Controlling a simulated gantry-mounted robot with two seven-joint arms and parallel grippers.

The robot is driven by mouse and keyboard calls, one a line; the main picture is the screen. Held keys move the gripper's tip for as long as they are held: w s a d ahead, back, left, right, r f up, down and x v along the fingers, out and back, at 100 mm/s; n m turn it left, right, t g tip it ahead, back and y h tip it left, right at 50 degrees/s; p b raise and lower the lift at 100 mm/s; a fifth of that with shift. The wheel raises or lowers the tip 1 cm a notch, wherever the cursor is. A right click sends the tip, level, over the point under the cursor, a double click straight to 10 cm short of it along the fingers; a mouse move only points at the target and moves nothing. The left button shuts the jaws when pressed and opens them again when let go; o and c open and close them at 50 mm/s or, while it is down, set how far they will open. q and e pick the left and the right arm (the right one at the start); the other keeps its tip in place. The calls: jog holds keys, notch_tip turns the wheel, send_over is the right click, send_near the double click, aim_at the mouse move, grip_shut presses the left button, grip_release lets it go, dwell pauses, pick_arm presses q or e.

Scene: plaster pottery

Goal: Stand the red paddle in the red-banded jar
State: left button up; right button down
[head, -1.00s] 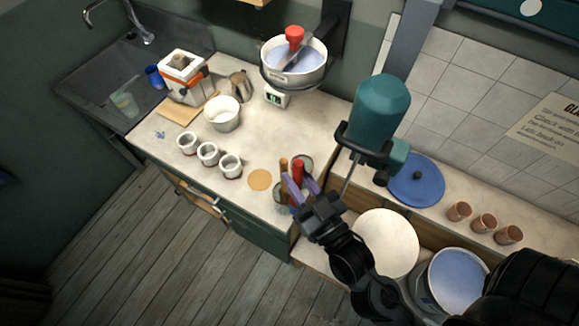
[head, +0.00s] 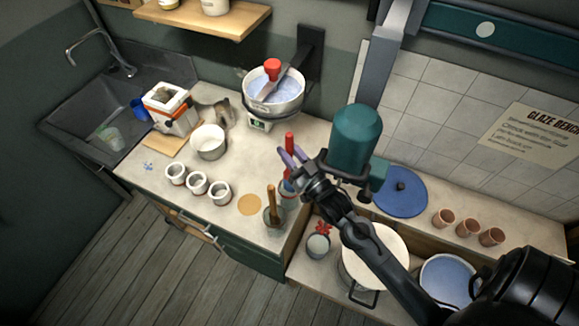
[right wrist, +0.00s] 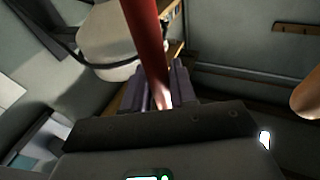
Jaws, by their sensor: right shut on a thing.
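The red paddle (head: 289,139) is upright in my right gripper (head: 291,156), whose purple fingers are shut around its shaft. In the right wrist view the red shaft (right wrist: 148,40) rises between the fingers (right wrist: 152,93). The paddle's lower part is partly hidden by the fingers. A jar (head: 289,201) stands beneath it at the counter's right end; I cannot tell whether the paddle's tip is inside. In front is a grey jar (head: 274,217) holding a wooden-handled tool (head: 271,196). A small pot (head: 318,246) with a red piece above it is on the lower shelf. No red band is clearly readable.
A teal machine (head: 357,140) stands close right of the gripper. Three white cups (head: 197,183) and a tan disc (head: 250,204) are left. A white-lidded bucket (head: 375,255) is lower right.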

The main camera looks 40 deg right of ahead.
notch_tip(320, 180, down, 4)
jog(key=shift+r, duration=0.2)
jog(key=shift+f, duration=2.35)
jog(key=c, duration=0.9)
grip_release()
